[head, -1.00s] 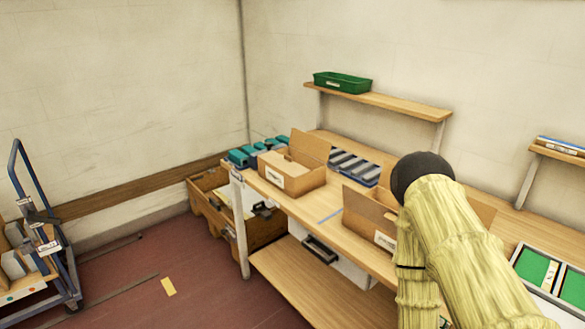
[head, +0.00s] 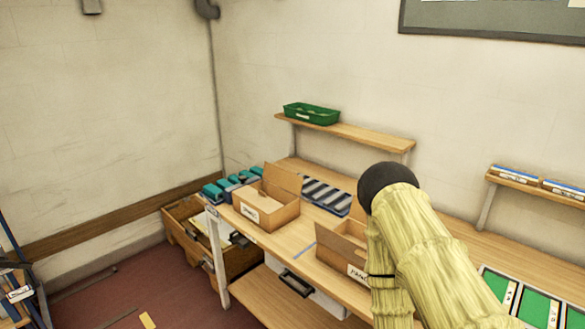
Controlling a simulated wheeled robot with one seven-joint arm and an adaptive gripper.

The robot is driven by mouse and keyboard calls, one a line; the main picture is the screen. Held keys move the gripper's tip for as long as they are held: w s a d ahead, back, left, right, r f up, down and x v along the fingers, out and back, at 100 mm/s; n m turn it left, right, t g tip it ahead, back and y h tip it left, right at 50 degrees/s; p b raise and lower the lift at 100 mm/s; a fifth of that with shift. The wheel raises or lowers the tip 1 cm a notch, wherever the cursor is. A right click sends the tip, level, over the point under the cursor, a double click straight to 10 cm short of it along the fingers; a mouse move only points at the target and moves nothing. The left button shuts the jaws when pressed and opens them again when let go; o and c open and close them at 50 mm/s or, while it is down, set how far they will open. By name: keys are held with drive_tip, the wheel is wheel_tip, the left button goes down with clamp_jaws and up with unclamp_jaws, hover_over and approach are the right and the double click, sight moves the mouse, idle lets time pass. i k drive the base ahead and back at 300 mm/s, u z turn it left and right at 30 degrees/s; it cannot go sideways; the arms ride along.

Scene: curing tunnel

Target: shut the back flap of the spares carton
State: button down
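Two open brown cartons stand on the wooden bench (head: 292,235). The left carton (head: 283,215) has a white label on its front and a flap raised at its back; its label is too small to read for sure. The right carton (head: 334,258) also has a white label and a flap standing up at its left; my arm hides its right part. I cannot tell for certain which is the spares carton. My arm, in a yellowish sleeve with a dark round joint, crosses the right of the head view. My gripper is not in view.
A grey-blue divided tray (head: 327,196) and teal-topped items (head: 232,184) sit on the bench near the left carton. A green bin (head: 311,114) is on the raised shelf (head: 365,137). A large brown box (head: 182,229) stands on the floor left of the bench. Green panels (head: 538,308) lie at right.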

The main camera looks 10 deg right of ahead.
sight(291, 183)
drive_tip(key=u, duration=0.6)
drive_tip(key=i, duration=1.05)
drive_tip(key=z, duration=0.1)
